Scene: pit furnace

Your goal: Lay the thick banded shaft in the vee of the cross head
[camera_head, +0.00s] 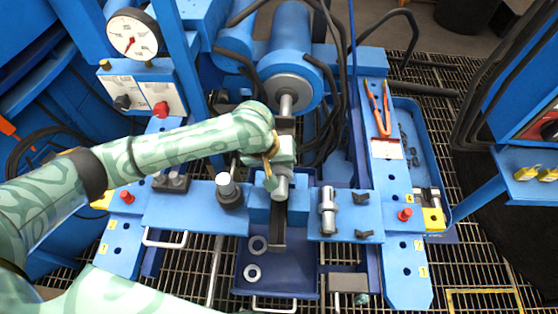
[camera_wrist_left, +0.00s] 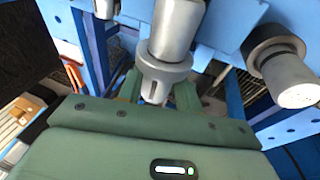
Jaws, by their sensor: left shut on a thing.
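My left gripper (camera_head: 281,163) reaches in from the left, shut on a thick steel shaft with a wider band, which I take to be the thick banded shaft (camera_head: 280,186). The blue cross head (camera_head: 180,210) runs across the machine. The shaft is over its middle block, where the vee is largely hidden; I cannot tell whether they touch. My right gripper is not in view.
An upright steel cylinder (camera_head: 225,186) stands in a dark base on the left. The ram rod (camera_head: 287,103) lies behind my gripper. A blue tray (camera_head: 290,277) below holds rings.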

